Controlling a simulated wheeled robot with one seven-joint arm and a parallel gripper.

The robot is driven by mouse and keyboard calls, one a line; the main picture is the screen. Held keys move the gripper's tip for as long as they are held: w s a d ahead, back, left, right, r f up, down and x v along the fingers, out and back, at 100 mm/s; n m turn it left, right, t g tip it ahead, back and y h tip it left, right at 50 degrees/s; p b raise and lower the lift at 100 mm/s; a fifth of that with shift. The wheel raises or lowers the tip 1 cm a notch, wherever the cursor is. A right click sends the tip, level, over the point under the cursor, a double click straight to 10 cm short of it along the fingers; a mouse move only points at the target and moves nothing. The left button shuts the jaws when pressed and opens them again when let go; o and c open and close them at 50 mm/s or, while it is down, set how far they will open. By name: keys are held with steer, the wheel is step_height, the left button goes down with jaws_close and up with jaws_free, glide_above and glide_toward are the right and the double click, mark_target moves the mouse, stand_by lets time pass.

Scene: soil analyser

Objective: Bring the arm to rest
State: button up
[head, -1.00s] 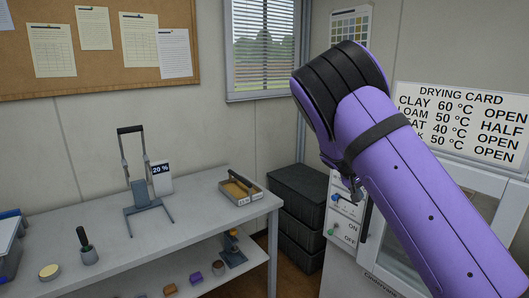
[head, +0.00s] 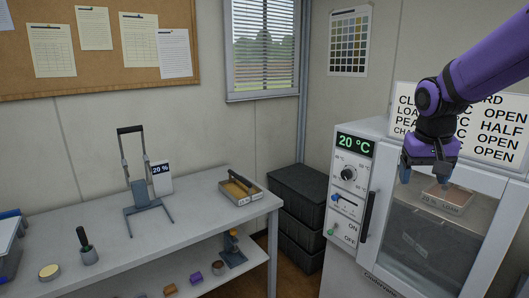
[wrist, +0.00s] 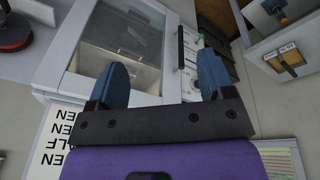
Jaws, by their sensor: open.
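My purple arm comes in from the upper right of the head view. My gripper (head: 427,172) points down in front of the drying oven's upper door area and is empty. In the wrist view its two blue fingers (wrist: 160,80) stand wide apart with nothing between them. The oven (head: 360,190) is a white cabinet with a glass door (head: 430,250) that looks shut. Its display (head: 355,146) reads 20 °C. A labelled tray (head: 449,200) with brown contents shows behind the glass. The drying card (head: 500,140) is partly hidden by my arm.
A grey table (head: 110,245) on the left bears a metal stand (head: 148,210) with a 20 % card and a small tray (head: 240,196). Black crates (head: 300,190) stand between table and oven. The oven's dark handle (head: 367,215) juts out near my gripper.

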steer(key=s+a+r+n+t, duration=0.1)
steer(key=s+a+r, duration=0.1)
steer(key=s, duration=0.9)
steer(key=s+a+r+n+t+y, duration=0.1)
steer(key=s+a+r+t, duration=0.1)
steer(key=s, duration=0.9)
steer(key=shift+s+a+r, duration=0.25)
steer(key=shift+a+r, duration=0.15)
steer(key=shift+r, duration=0.1)
